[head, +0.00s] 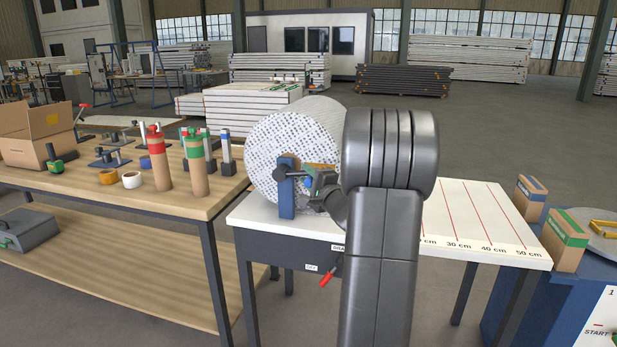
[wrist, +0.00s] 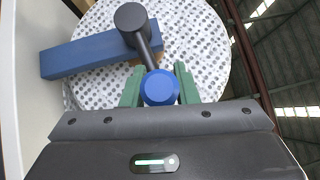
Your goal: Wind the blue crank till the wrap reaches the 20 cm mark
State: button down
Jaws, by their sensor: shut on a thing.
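A large roll of dotted wrap (head: 268,170) is mounted at the left end of a white measuring table (head: 470,215). A blue upright (head: 287,200) stands at the roll's near face, with the dark crank hub on it. In the wrist view the dark crank arm (wrist: 148,48) runs from the hub to a blue knob (wrist: 160,88). My gripper (wrist: 160,90) is shut on this knob, one green finger on each side. In the head view my gripper (head: 322,186) is partly hidden by my arm. Red lines labelled 30, 40 and 50 cm show; my arm hides the 20 cm mark and the wrap's edge.
A wooden bench (head: 130,196) at left holds bottles, tape rolls and a cardboard box (head: 38,135). A red-handled lever (head: 327,280) sticks out from the measuring table's front. Small boxes (head: 565,240) stand on a blue unit at right.

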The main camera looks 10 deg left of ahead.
jog(key=shift+r, duration=0.55)
jog(key=a+r+n+g+h+p, duration=0.3)
jog(key=a+r+n+h+p, duration=0.1)
jog(key=p, duration=0.7)
notch_tip(320, 180, up, 2)
jog(key=shift+a+r+n+h+p, duration=0.2)
jog(key=shift+n+h+p, duration=0.2)
jog(key=shift+n, duration=0.3)
jog(key=shift+a, duration=0.25)
jog(key=shift+g, duration=0.3)
jog(key=c, duration=1.3)
grip_release()
jog(key=shift+a, duration=0.1)
jog(key=shift+o, duration=0.5)
jog(key=shift+w+a+f, duration=0.1)
jog(key=shift+a+f, duration=0.05)
jog(key=shift+f, duration=0.05)
